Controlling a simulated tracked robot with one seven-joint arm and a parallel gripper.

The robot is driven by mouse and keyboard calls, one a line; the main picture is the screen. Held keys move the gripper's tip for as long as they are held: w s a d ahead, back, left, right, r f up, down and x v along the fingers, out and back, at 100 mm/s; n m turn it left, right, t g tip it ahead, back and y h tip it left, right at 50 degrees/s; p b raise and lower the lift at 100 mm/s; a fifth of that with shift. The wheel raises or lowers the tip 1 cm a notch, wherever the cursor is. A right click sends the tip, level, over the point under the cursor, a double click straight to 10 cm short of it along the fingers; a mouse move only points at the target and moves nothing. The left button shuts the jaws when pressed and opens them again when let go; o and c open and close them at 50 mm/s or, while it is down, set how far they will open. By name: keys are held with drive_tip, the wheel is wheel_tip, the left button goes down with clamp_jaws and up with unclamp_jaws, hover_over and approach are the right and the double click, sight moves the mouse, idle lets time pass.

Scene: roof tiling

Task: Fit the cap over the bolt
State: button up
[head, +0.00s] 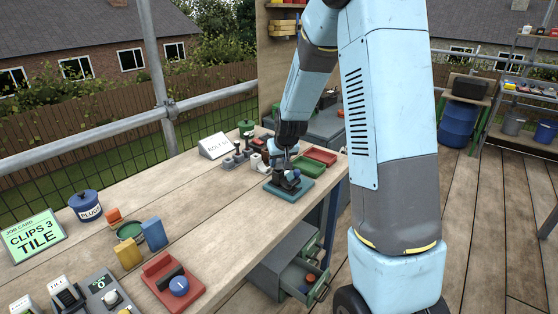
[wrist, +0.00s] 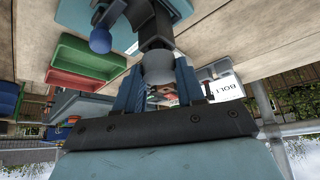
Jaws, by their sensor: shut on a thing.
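My gripper (head: 287,158) points down over a teal plate (head: 304,190) that carries a dark fixture (head: 288,183) with a blue ball knob (head: 295,174). In the wrist view my gripper (wrist: 157,82) is shut on a pale grey rounded piece, which looks like the cap (wrist: 158,67). The dark fixture (wrist: 155,28) lies right beyond the cap, with the blue knob (wrist: 100,40) to its left. The bolt cannot be made out; the cap and fixture may hide it. I cannot tell whether the cap touches the fixture.
A sign reading BOLT (head: 215,146) and a grey pegged stand (head: 235,160) are left of the plate. Green and red trays (head: 320,156) lie behind it. A red block with a blue knob (head: 172,284) and a blue PLUGS pot (head: 86,206) stand nearer. The bench's middle is clear.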

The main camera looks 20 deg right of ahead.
drive_tip(key=shift+f, duration=0.15)
idle(0.7)
drive_tip(key=o, duration=1.1)
drive_tip(key=shift+r, duration=3.55)
